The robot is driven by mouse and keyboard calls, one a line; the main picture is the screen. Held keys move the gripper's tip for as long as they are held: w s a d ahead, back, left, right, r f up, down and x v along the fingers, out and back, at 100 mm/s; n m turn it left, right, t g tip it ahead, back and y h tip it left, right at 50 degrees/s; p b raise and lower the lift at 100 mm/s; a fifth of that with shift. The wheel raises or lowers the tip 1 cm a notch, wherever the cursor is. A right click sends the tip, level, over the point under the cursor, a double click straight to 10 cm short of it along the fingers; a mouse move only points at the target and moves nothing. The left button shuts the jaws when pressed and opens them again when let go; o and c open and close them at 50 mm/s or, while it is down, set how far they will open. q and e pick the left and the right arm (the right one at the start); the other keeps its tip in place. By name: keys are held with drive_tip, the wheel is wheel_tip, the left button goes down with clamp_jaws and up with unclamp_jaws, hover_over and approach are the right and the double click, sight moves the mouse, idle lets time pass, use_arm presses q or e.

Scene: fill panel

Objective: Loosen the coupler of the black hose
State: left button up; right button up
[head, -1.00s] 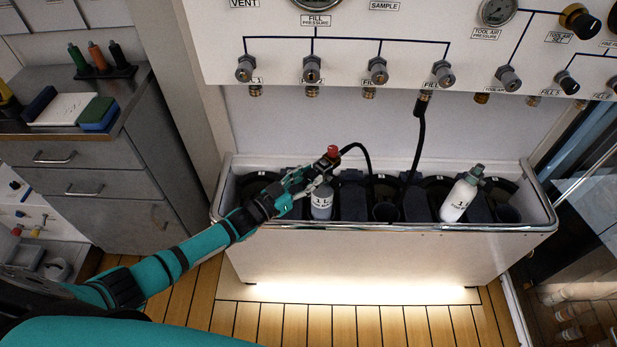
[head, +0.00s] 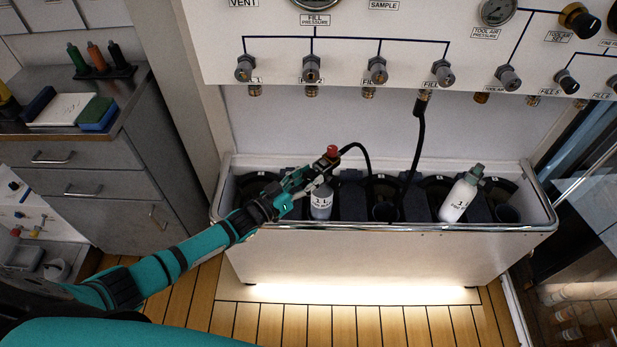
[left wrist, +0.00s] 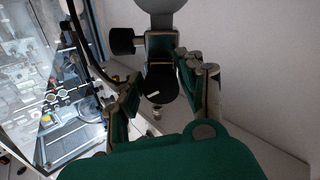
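The black hose (head: 420,140) hangs from a panel fitting into the white tub. A black hose piece also arches to the valve of a white bottle labelled 11 (head: 321,203); where the two join is hidden. A red cap (head: 333,151) tops this end. My left gripper (head: 312,180) is at the bottle's valve, partly covering it. In the left wrist view, the coupler (left wrist: 160,48), with a black knob (left wrist: 122,40) at its left, lies ahead between the spread fingers (left wrist: 158,80). The fingers look open; contact is unclear. My right gripper is out of view.
A second white bottle (head: 459,198) leans in the tub (head: 300,260) at right. The panel (head: 420,50) with gauges and knobs stands above. A grey drawer cabinet (head: 75,165) stands at left. Open wooden floor lies in front of the tub.

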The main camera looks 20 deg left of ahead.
use_arm(q)
drive_tip(key=shift+o, duration=1.3)
drive_tip(key=shift+s, duration=0.1)
drive_tip(key=v, duration=1.1)
drive_tip(key=shift+s+a, duration=0.25)
drive_tip(key=shift+s, duration=0.1)
